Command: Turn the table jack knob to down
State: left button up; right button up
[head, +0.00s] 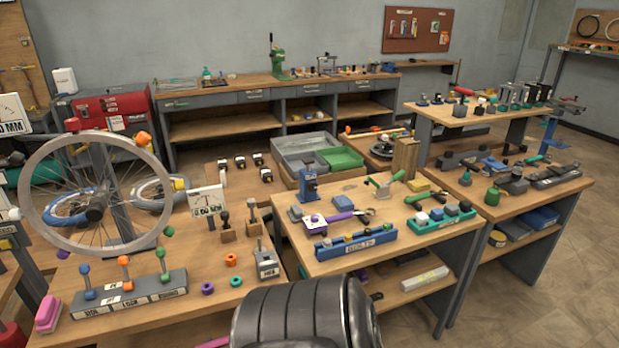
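I cannot pick out the table jack knob with certainty at this distance. A small block with a lever (266,259) and a lettered label stands at the right edge of the left front bench (190,305). A blue upright device (308,185) stands at the back left of the middle bench. Several coloured knobs on posts rise from a labelled grey rack (130,292) on the left bench. Neither of my grippers shows in the head view. A dark ribbed shape, probably mine, covers the bottom middle and hides part of the benches.
A large spoked wheel (48,233) stands at the left. The middle bench (335,262) holds a blue labelled tray (356,242) and a green rack (441,219). Grey and green bins (342,158) sit behind. Open floor (560,270) lies to the right.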

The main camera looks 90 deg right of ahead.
aim_at(312, 187)
jog(key=z, duration=1.9)
